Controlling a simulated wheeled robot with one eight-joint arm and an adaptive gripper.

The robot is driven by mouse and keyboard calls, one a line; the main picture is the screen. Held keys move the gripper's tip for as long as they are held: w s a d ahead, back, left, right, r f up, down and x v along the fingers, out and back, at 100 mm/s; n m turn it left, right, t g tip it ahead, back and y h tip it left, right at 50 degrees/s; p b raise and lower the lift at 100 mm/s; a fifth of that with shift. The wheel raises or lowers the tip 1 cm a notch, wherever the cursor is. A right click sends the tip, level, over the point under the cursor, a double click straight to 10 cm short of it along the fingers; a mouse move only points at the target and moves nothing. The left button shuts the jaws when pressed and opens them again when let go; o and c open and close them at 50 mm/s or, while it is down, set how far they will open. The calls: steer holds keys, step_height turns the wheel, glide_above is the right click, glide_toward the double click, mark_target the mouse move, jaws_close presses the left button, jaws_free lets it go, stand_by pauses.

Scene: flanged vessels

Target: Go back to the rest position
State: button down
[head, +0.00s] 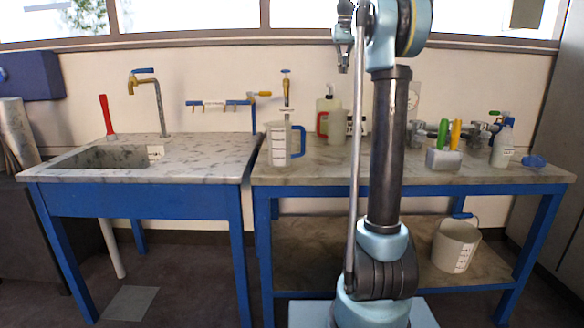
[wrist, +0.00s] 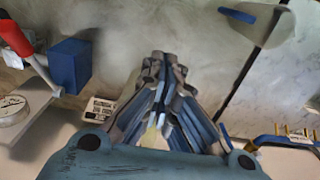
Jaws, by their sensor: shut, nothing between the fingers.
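My gripper (head: 343,66) is at the top of the head view, high above the benches and in front of the wall below the windows. It hangs beside my raised arm, and its fingers point down. In the wrist view my gripper (wrist: 165,62) has its fingers drawn together with nothing held between them. It touches none of the things around it.
A sink bench (head: 70,176) stands left and a blue-framed workbench (head: 300,181) right. On the workbench are a measuring jug (head: 277,145), a red-handled jug (head: 334,122), a grey holder (head: 443,160) and a bottle (head: 503,147). A white bucket (head: 455,246) is on the lower shelf.

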steer(key=s+f+t, duration=0.1)
steer(key=s+f, duration=1.8)
steer(key=s, duration=0.4)
steer(key=s+f, duration=0.9)
steer(key=f, duration=0.4)
steer(key=s+f+t, duration=0.1)
steer(key=s+f, duration=0.9)
steer(key=f, duration=0.4)
steer(key=shift+s+f, duration=0.25)
steer(key=shift+w+f, duration=0.2)
steer(key=shift+w, duration=0.25)
